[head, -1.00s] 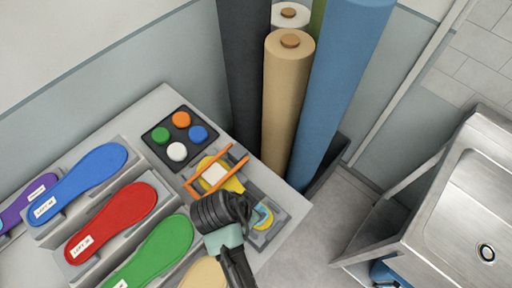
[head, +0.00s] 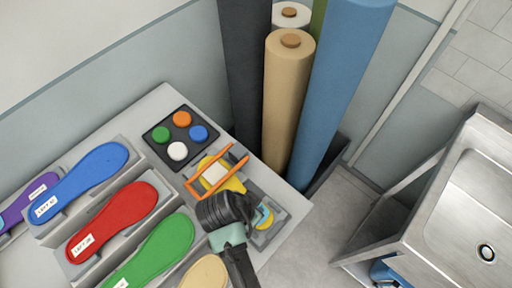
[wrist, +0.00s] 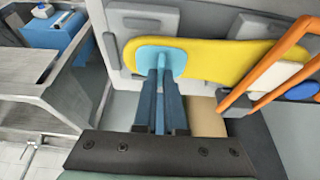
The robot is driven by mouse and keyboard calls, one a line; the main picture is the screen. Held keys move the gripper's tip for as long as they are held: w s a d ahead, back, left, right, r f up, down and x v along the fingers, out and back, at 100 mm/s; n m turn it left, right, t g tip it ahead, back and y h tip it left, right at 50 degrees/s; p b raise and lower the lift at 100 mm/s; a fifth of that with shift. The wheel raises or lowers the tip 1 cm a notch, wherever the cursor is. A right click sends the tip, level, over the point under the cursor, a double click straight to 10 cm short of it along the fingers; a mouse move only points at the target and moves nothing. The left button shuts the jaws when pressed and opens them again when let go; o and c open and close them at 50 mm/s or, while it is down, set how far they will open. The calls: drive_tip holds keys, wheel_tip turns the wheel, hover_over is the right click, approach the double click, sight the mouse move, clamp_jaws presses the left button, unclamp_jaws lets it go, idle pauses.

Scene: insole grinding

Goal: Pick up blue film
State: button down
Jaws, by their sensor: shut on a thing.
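The blue film (wrist: 149,54) is a light blue patch over the rounded end of a yellow insole (wrist: 215,60) in the wrist view. A narrow light blue strip runs from it down between the fingers of my gripper (wrist: 162,85), which is shut on it. The patch appears to lie against the insole; I cannot tell whether it has lifted. In the head view my gripper (head: 252,222) reaches over the yellow insole (head: 232,184) near the table's right corner. A little of the blue film (head: 261,217) shows beside the gripper, which hides part of it.
An orange frame (head: 216,172) with a white block (head: 214,173) stands across the yellow insole. Blue (head: 80,182), red (head: 114,220) and green (head: 152,252) insoles lie to the left. A black tray (head: 160,144) holds several colored discs. Tall rolls (head: 288,100) stand behind the table.

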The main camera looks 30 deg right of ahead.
drive_tip(key=shift+r, duration=0.15)
wheel_tip(320, 180, up, 11)
idle(0.4)
drive_tip(key=shift+r+p, duration=0.45)
drive_tip(key=shift+p, duration=0.1)
drive_tip(key=shift+r+p, duration=1.4)
drive_tip(key=shift+p, duration=0.1)
